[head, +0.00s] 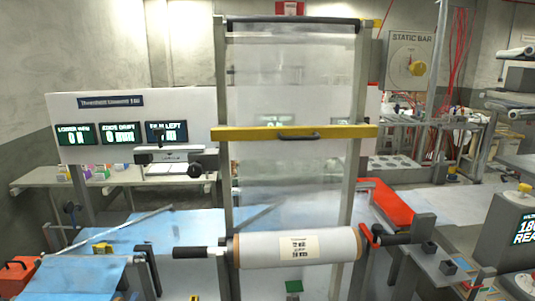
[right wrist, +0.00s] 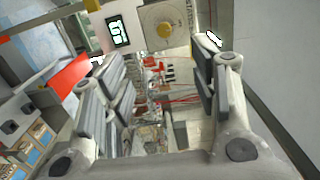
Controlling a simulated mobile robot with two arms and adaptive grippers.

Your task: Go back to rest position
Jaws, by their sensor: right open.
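I cannot make out my left gripper in the head view. The white film roll (head: 275,249) lies level across the front of the frame, with a printed label and dark handles at its ends. A clear film sheet (head: 290,85) hangs above it, crossed by a yellow bar (head: 258,133).
A red-orange tray (head: 393,205) stands right of the frame. A grey unit with a lit screen (head: 524,232) is at the far right. The static bar panel (head: 407,63) is behind. A white display board (head: 195,105) stands at left. An orange box (head: 17,272) is at lower left.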

